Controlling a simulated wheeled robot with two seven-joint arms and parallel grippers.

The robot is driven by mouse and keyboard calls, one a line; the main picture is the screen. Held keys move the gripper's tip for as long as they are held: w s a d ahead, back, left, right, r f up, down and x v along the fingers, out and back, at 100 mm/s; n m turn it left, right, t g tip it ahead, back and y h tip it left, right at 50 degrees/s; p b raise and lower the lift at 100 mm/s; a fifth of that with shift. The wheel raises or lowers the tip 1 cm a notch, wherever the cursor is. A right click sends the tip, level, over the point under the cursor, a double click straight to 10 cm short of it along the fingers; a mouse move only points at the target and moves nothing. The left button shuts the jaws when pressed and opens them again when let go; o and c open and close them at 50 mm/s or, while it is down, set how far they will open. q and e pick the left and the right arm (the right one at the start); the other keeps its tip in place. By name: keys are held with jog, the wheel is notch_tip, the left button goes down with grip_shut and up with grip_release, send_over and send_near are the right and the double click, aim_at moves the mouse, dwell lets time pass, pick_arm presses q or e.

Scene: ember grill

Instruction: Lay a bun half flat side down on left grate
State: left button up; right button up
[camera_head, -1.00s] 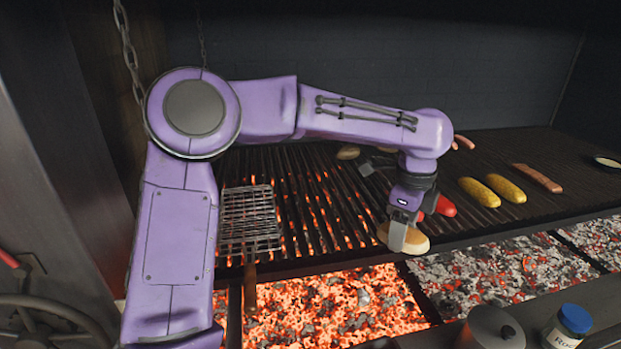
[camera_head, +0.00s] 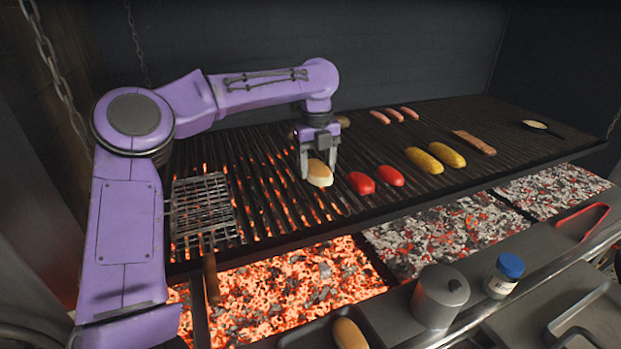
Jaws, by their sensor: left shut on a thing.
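My left gripper (camera_head: 319,166) is shut on a bun half (camera_head: 320,174), pale tan with a lighter face toward me. The gripper points down over the left grate (camera_head: 265,185), near the middle of its bars. The bun half is at or just above the bars; I cannot tell whether it touches them. It looks tilted rather than flat. Another tan bun piece (camera_head: 349,333) lies in a dark tray at the bottom edge. My right gripper is not in view.
Two red peppers (camera_head: 376,180) lie just right of the bun half. Two corn cobs (camera_head: 435,160) and several sausages (camera_head: 394,115) lie farther right. A wire basket (camera_head: 202,208) rests on the left of the grate. A metal pot (camera_head: 440,296) and a blue-capped jar (camera_head: 504,275) stand in front.

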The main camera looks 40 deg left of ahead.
pick_arm(q)
jog(key=p, duration=0.1)
send_over(312, 193)
jog(key=f, duration=0.5)
jog(key=shift+s+d, duration=0.15)
jog(key=shift+d, duration=0.1)
jog(key=shift+a+f, duration=0.15)
jog(key=shift+f, duration=1.7)
jog(key=shift+f, duration=0.1)
jog(key=o, duration=1)
notch_tip(312, 193, up, 12)
jog(key=shift+r, duration=0.2)
